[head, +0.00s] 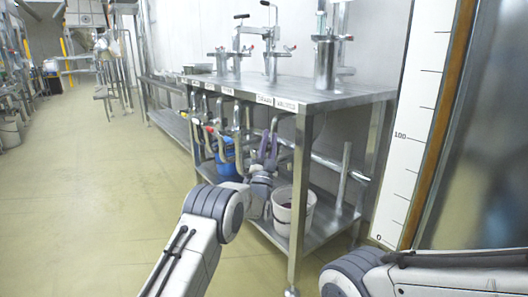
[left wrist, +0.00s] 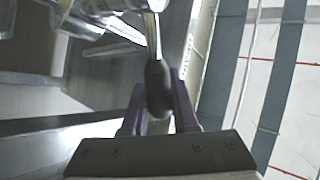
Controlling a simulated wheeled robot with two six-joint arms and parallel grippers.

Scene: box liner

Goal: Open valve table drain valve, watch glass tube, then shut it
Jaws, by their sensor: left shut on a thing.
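The steel valve table (head: 340,97) stands right of centre in the head view, with bent drain pipes (head: 246,122) below its front edge. My left gripper (head: 268,146) is at these pipes near the table's right front corner. In the left wrist view its purple fingers (left wrist: 157,105) are shut on the dark grip of a valve handle (left wrist: 157,82), whose thin metal stem runs up from it. The valve's exact setting is hard to tell. A small greenish clear tube (head: 321,20) shows above the right-hand metal vessel; I cannot tell whether it is the glass tube. My right gripper is out of view.
A white bucket (head: 283,210) and a blue container (head: 227,160) are on the table's lower shelf. Clamped metal vessels (head: 325,62) stand on top. A white board with a scale (head: 413,120) stands at the right. The floor (head: 100,185) at left is clear.

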